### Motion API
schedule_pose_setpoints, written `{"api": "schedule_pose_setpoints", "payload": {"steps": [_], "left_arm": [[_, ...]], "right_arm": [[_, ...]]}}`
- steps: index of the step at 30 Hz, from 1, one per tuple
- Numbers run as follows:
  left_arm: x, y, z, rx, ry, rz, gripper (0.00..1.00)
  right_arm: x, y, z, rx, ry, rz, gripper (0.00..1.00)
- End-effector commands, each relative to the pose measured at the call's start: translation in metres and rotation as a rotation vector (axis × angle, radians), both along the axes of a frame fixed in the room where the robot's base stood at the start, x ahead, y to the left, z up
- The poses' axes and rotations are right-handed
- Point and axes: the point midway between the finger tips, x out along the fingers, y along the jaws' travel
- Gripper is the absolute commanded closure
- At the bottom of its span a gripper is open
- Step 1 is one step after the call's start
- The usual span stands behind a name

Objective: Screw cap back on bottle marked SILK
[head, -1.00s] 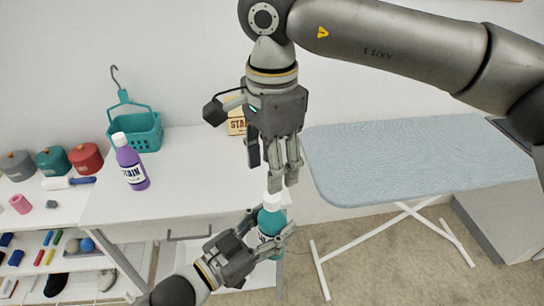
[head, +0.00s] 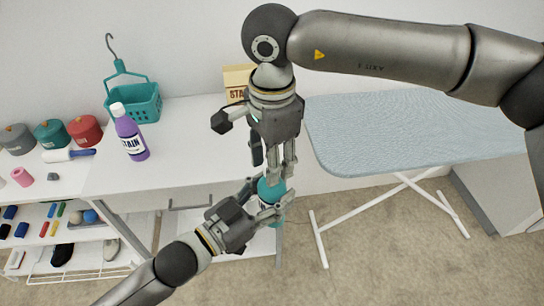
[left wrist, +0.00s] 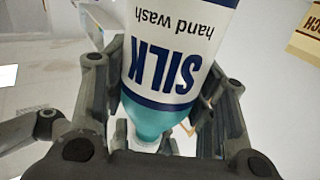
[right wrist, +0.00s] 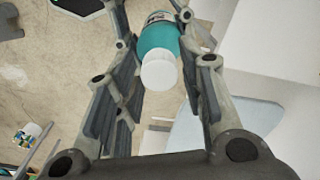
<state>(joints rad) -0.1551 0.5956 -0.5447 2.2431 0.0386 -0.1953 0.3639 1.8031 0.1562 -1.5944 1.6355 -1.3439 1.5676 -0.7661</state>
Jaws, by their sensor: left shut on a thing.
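The teal bottle (head: 270,187) has a white label reading SILK hand wash in the left wrist view (left wrist: 178,60). My left gripper (head: 266,203) is shut around the bottle and holds it in the air in front of the white counter. A white cap (right wrist: 160,71) is at the bottle's top in the right wrist view; I cannot tell how tightly it sits. My right gripper (head: 274,170) points down just above the bottle, hiding the cap in the head view. Its fingers are spread apart on either side of the cap, with gaps visible.
The white counter (head: 190,165) bears a purple STAIN bottle (head: 129,133), a teal basket (head: 136,104) and a box marked STAIN (head: 237,80). An ironing board (head: 400,130) stands on the right. Shelves (head: 70,235) with small items are at lower left.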

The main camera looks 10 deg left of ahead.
Motion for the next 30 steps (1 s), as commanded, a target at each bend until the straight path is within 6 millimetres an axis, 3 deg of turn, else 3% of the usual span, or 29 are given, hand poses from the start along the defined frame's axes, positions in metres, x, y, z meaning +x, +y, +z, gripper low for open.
{"api": "schedule_pose_setpoints", "payload": {"steps": [1,7,14,23,28,29,30], "left_arm": [[0.0,-0.0001,0.001,-0.001,-0.002,0.0,1.0],[0.0,-0.0001,0.001,-0.001,-0.002,0.0,1.0],[-0.0001,-0.0002,0.001,-0.001,-0.002,-0.001,1.0],[-0.0001,-0.0003,0.001,-0.001,-0.002,-0.001,1.0],[-0.0002,-0.0004,0.0009,-0.001,-0.002,-0.001,1.0],[-0.0002,-0.0004,0.0009,-0.001,-0.002,-0.001,1.0],[-0.0002,-0.0004,0.0009,-0.001,-0.002,-0.001,1.0]], "right_arm": [[0.0,0.0,0.0002,0.0,0.0,0.0,0.74],[-0.0001,0.0001,0.0003,0.0,0.0,0.0,1.0],[0.0,0.0001,0.0003,0.0,0.0,-0.1,1.0],[-0.0002,0.0004,0.0002,0.003,0.0,-0.537,1.0],[-0.0001,0.0004,0.0002,0.003,0.0,-0.546,1.0],[-0.0001,0.0004,0.0002,0.003,0.0,-0.545,0.69],[-0.0001,0.0004,0.0002,0.003,0.0,-0.545,0.64]]}}
